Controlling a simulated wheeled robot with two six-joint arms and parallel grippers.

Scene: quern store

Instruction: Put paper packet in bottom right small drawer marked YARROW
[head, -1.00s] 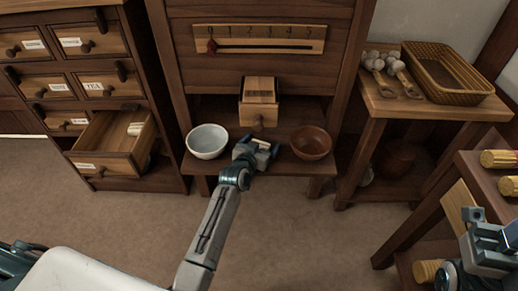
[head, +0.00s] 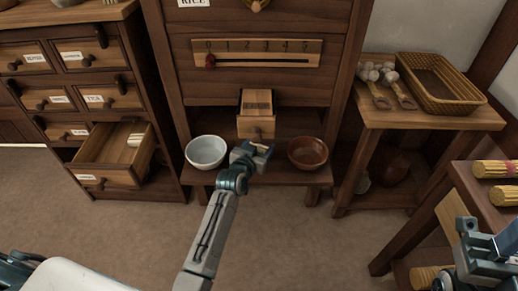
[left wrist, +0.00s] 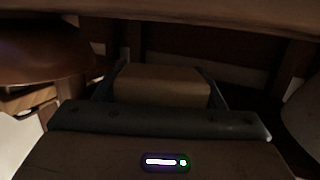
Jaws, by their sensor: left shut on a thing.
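My left gripper (head: 257,151) is shut at the bench's front edge, between the two bowls and below the small wooden spout. In the left wrist view, a plain tan block-like thing, which looks like the paper packet (left wrist: 160,86), sits between its fingers. In the head view it is hardly visible. The lower right small drawer (head: 108,168) of the left cabinet stands pulled out, with a pale bundle (head: 137,139) inside. Its label (head: 87,177) is too small to read. My right gripper (head: 468,232) shows partly at the lower right; its fingers are unclear.
A white bowl (head: 206,151) and a brown bowl (head: 307,152) stand on the bench either side of the left gripper. A side table (head: 420,118) holds a wicker basket (head: 436,84). The floor (head: 300,235) between bench and robot is clear.

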